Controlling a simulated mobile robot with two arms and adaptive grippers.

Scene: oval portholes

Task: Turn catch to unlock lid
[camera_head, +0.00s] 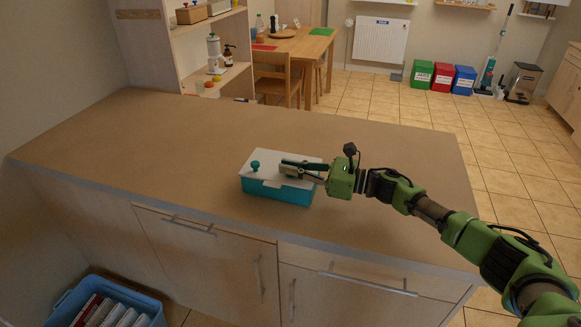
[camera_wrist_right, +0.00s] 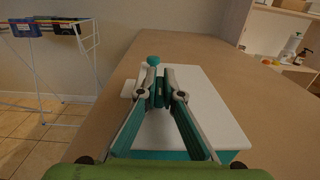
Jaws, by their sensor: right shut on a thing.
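A teal box (camera_head: 290,195) with a white lid (camera_head: 310,160) stands near the front edge of the counter. The lid is down on the box, and it also shows in the wrist view (camera_wrist_right: 212,110). A round teal knob (camera_head: 255,166) stands at the lid's far end from my right arm, also in the wrist view (camera_wrist_right: 153,61). My right gripper (camera_head: 284,167) reaches over the lid from the right. In the wrist view its fingertips (camera_wrist_right: 160,87) are closed around a small dark teal piece that looks like the catch, mostly hidden by the fingers. My left gripper is out of view.
The brown counter (camera_head: 130,140) is clear around the box. A blue crate (camera_head: 105,300) with books sits on the floor at lower left. A shelf unit (camera_head: 215,40) stands behind the counter. A white drying rack (camera_wrist_right: 65,60) shows in the wrist view.

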